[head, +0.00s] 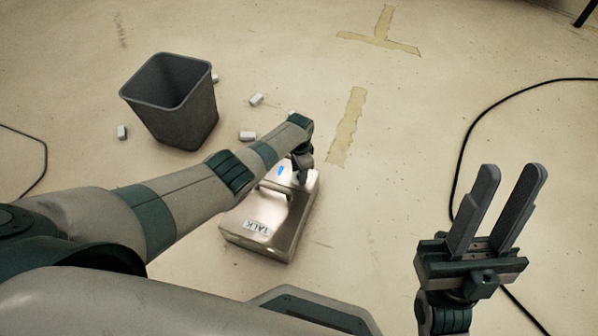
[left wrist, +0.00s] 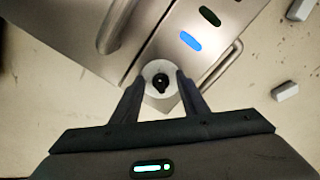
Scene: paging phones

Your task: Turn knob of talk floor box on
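The talk floor box (head: 290,225) is a silvery metal case with a "TALK" label, lying on the floor in front of me. In the left wrist view its top (left wrist: 150,22) shows a blue oval light (left wrist: 190,41) and a dark green oval (left wrist: 210,16). A round pale knob (left wrist: 160,77) with a black centre sits near the box's edge. My left gripper (left wrist: 160,80) is over it, one finger on each side; no firm squeeze shows. In the head view my left gripper (head: 302,172) partly hides the box's far end. My right gripper (head: 513,175) is open and empty, off to the right.
A dark grey bin (head: 180,115) stands on the floor at the upper left. Several small whitish blocks, such as one (head: 248,136), lie around it. A black cable (head: 468,140) runs along the right. Yellow tape (head: 348,125) marks the floor.

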